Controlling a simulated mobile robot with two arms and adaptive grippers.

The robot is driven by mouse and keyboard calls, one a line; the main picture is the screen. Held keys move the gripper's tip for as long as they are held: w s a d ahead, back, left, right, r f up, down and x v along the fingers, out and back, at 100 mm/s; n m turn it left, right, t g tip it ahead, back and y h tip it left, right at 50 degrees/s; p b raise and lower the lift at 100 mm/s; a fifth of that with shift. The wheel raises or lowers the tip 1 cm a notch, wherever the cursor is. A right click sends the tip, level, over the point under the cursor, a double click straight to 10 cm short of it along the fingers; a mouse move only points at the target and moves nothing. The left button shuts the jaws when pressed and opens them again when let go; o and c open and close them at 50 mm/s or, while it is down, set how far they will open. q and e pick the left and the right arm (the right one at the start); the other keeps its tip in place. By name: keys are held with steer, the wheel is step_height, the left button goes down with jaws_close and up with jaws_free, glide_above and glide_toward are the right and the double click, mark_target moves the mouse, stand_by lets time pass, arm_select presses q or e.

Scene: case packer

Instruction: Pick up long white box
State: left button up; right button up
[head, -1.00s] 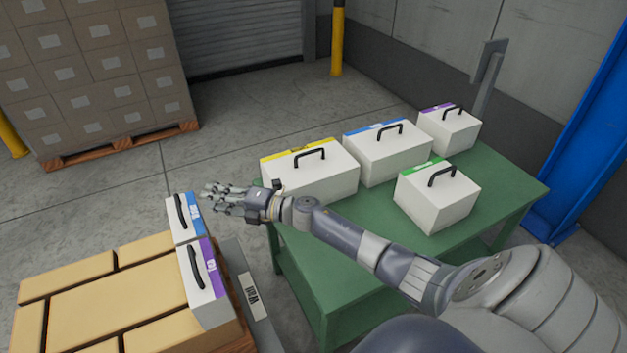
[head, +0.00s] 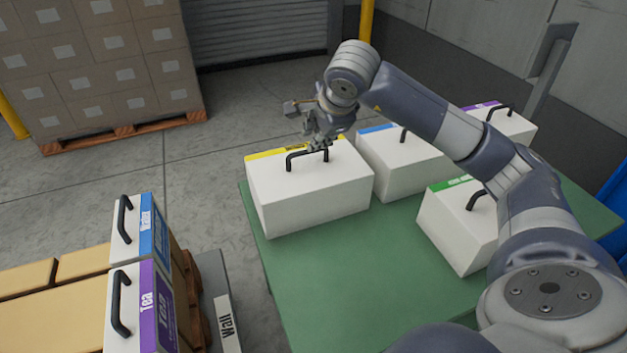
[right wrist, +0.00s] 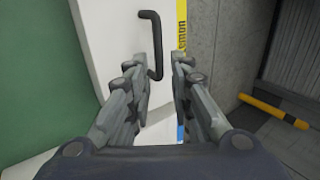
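The long white box (head: 312,197) has a yellow stripe along its back top edge and a black handle (head: 290,160). It sits at the left end of the green table. My right gripper (head: 321,146) is pointed down just above the box, at the right end of its handle. In the right wrist view, the white box (right wrist: 112,30) and its handle (right wrist: 150,20) lie ahead. The two fingers (right wrist: 160,78) are apart, with one end of the handle in the gap; contact cannot be told. My left gripper is not in view.
White boxes with blue (head: 395,172), green (head: 452,228) and purple (head: 518,128) stripes stand on the green table (head: 330,295). Tan cartons (head: 60,310) and white boxes with blue (head: 128,240) and purple (head: 128,325) labels are at lower left. A carton stack (head: 85,75) stands behind.

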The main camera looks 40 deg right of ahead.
mark_target(307, 152)
steer(key=x, duration=0.4)
steer(key=shift+w+a+f, duration=0.1)
steer(key=shift+f, duration=0.25)
steer(key=x, duration=0.5)
steer(key=shift+w+a+f, duration=0.1)
steer(key=shift+a, duration=0.05)
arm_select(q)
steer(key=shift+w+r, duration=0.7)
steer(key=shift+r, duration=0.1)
arm_select(e)
jaws_close()
steer(key=shift+w, duration=0.15)
